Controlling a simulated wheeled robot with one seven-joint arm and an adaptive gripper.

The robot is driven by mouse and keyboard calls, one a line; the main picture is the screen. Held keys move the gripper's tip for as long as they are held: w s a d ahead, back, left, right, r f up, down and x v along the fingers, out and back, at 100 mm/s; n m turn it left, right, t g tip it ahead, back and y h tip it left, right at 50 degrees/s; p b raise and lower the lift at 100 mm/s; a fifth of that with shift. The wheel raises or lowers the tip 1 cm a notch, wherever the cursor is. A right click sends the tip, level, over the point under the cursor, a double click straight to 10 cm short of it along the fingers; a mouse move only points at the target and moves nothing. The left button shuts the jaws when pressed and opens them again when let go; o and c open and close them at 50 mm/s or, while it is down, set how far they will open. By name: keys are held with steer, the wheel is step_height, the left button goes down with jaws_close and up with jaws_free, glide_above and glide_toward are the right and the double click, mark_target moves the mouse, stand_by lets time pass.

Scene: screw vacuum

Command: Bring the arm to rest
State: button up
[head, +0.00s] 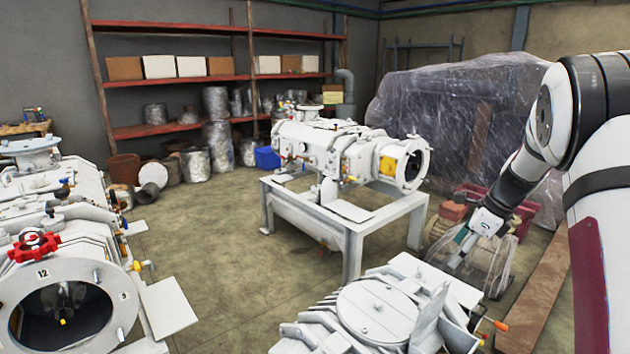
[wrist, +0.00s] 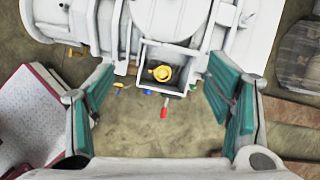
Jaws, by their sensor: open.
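My gripper (head: 457,246) hangs at the end of my arm at the right of the head view, pointing down and left. In the wrist view, my gripper (wrist: 160,68) has its two green-padded fingers wide apart with nothing held between them. Below the fingers is a white machine (wrist: 95,22) with a square box and a yellow knob (wrist: 161,73) inside it. The knob shows between the fingers, and no contact is visible. My arm is bent and reaches from the right edge.
A white machine (head: 375,310) stands at the bottom front, another on a stand (head: 352,228) in the middle, a third (head: 70,270) at left. Wrapped bulk (head: 430,110), a reddish crate (head: 480,200) and a wooden beam (head: 535,285) lie at right. Floor (head: 215,255) between the machines is clear.

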steer(key=s+a+r+n+g, duration=0.1)
steer(key=s+a+r+n, duration=0.6)
steer(key=s, duration=0.3)
steer(key=s+a+r+n, duration=0.6)
steer(key=s+a+r, duration=0.15)
steer(key=s, duration=0.35)
steer(key=s+a+f+n+h, duration=0.15)
steer(key=s+n, duration=0.45)
steer(key=s, duration=0.6)
steer(key=s+a+f+n+h, duration=0.1)
steer(key=s+a+f+n, duration=0.1)
steer(key=s+n, duration=0.75)
step_height(320, 180, up, 15)
steer(key=s+m+t+p, duration=0.1)
steer(key=m+t+p, duration=0.1)
steer(key=p, duration=1.2)
steer(key=shift+s+r+m, duration=0.2)
steer(key=shift+s+m, duration=0.2)
steer(key=shift+m, duration=0.05)
